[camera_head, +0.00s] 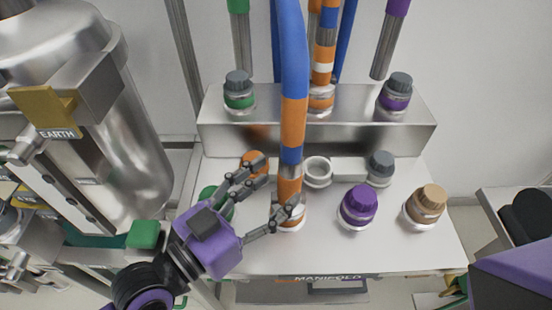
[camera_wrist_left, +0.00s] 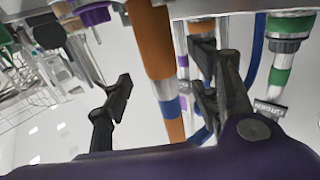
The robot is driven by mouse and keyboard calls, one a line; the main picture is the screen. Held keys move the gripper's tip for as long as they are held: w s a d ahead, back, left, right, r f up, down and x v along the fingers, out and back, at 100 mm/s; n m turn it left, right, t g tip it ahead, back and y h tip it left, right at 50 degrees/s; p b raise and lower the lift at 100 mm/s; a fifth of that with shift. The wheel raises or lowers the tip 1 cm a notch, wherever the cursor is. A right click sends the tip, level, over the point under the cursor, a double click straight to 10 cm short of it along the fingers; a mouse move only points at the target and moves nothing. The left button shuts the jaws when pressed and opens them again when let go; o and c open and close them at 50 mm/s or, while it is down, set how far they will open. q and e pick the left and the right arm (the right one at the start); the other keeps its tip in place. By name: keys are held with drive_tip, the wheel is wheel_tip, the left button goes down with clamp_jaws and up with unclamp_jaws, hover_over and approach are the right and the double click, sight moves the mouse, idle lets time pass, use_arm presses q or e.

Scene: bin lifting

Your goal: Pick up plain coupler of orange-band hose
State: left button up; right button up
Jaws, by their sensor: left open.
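A blue hose with an orange band (camera_head: 293,120) comes down the middle of the head view. Its plain coupler (camera_head: 289,184), metal above and orange below, stands upright at a front port of the manifold panel. The orange coupler also shows in the left wrist view (camera_wrist_left: 151,45), with blue and orange hose sections below it in that view. My left gripper (camera_head: 281,187) is open, with its fingers around the coupler's height. In the left wrist view the coupler and hose lie between the spread fingers (camera_wrist_left: 166,95). Contact cannot be told. My right gripper is out of view.
Behind, another orange coupler with a white ring (camera_head: 322,69) stands on the raised metal step (camera_head: 270,140). Purple (camera_head: 359,206) and tan (camera_head: 427,204) caps sit right of the coupler. An empty-looking pale ring (camera_head: 318,171) is close by. A large metal tank (camera_head: 110,140) stands left.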

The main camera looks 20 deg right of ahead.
sight(281, 181)
use_arm(q)
drive_tip(key=p+x, duration=0.1)
drive_tip(key=x, duration=0.3)
drive_tip(key=shift+w+d+r, duration=0.15)
drive_tip(key=shift+w+d, duration=0.05)
drive_tip(key=shift+d, duration=0.05)
drive_tip(key=shift+w+d, duration=0.15)
drive_tip(key=shift+d, duration=0.05)
drive_tip(key=c, duration=1.3)
clamp_jaws()
